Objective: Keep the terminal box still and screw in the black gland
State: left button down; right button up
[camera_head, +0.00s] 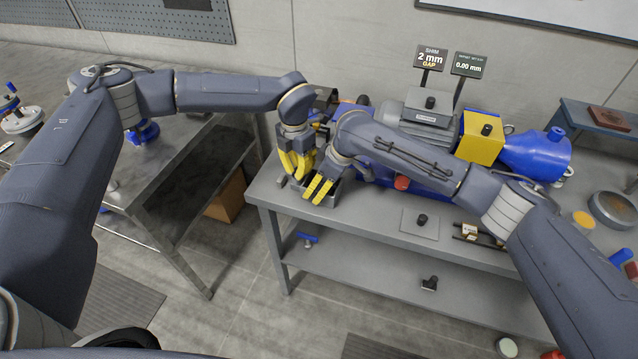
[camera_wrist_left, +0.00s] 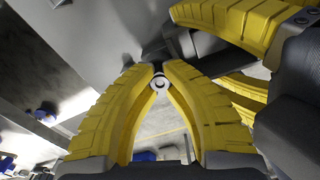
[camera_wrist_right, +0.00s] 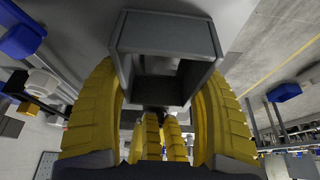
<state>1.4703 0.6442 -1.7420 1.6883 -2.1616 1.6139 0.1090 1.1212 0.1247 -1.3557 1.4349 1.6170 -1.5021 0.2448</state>
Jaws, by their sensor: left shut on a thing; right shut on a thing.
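The terminal box (camera_wrist_right: 206,38) is a grey, open-sided box at the front left corner of the bench in the head view (camera_head: 333,198). My right gripper (camera_head: 320,188) is shut on it, with one yellow finger on each side in the right wrist view. My left gripper (camera_head: 298,162) is beside it, fingertips close together. In the left wrist view a small dark part with a pale ring, seemingly the black gland (camera_wrist_left: 159,82), is pinched between the left fingertips (camera_wrist_left: 160,72). It is close to the box; whether it is in the hole is hidden.
The bench (camera_head: 385,224) holds a blue and grey motor assembly (camera_head: 428,122) with a yellow coupling guard (camera_head: 480,138) behind my right arm. A small grey plate (camera_head: 426,230) with a black knob lies nearer the front edge. A dark table (camera_head: 190,160) stands to the left across a gap.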

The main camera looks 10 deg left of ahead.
pick_arm(q)
jog(key=m, duration=0.5)
jog(key=shift+m, duration=0.4)
jog(key=c, duration=1.4)
grip_release()
jog(key=shift+c, duration=0.2)
